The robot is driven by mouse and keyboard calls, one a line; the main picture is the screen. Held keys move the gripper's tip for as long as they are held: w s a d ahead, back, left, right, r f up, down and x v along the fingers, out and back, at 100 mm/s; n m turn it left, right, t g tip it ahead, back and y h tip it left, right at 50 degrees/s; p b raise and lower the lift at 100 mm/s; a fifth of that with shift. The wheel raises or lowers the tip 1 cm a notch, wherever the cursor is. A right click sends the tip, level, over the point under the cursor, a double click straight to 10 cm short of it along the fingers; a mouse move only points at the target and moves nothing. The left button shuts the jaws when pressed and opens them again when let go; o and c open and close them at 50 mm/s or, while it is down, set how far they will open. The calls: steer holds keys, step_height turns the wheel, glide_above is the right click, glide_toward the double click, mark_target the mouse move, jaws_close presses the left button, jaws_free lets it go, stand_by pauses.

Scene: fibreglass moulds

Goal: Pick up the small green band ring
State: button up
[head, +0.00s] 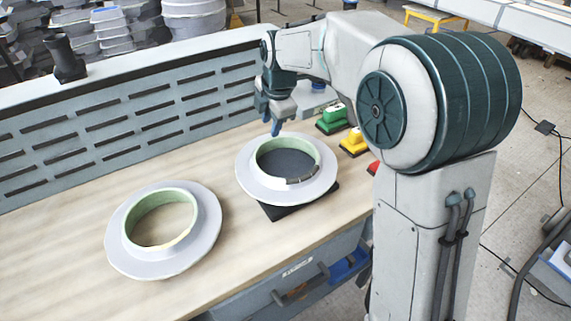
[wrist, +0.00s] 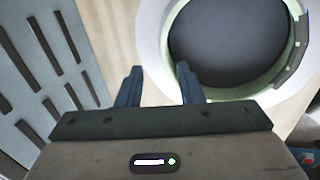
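Two pale grey flanged rings with green inner bands lie on the bench. One (head: 150,262) lies at the left on bare wood. The other (head: 262,185) lies at centre on a black pad (head: 272,212), with a dark patch on its inner band. I cannot tell which the task calls small. The centre ring also shows in the wrist view (wrist: 153,40), at upper right, partly cut off. My gripper (head: 277,128) hangs above the back edge of the centre ring. In the wrist view its fingers (wrist: 159,72) are apart with nothing between them.
Green (head: 332,119) and yellow (head: 354,142) block-like objects stand right of the centre ring, with a red one (head: 373,168) partly hidden by my arm. A slotted grey panel (head: 120,122) runs along the back. Wood between the rings is clear.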

steer(key=x, duration=0.3)
steer(key=d+x, duration=0.1)
steer(key=x, duration=0.1)
steer(key=shift+s+a+f, duration=0.1)
steer(key=shift+a+f, duration=0.05)
steer(key=shift+f, duration=0.25)
steer(key=shift+c, duration=0.3)
jaws_close()
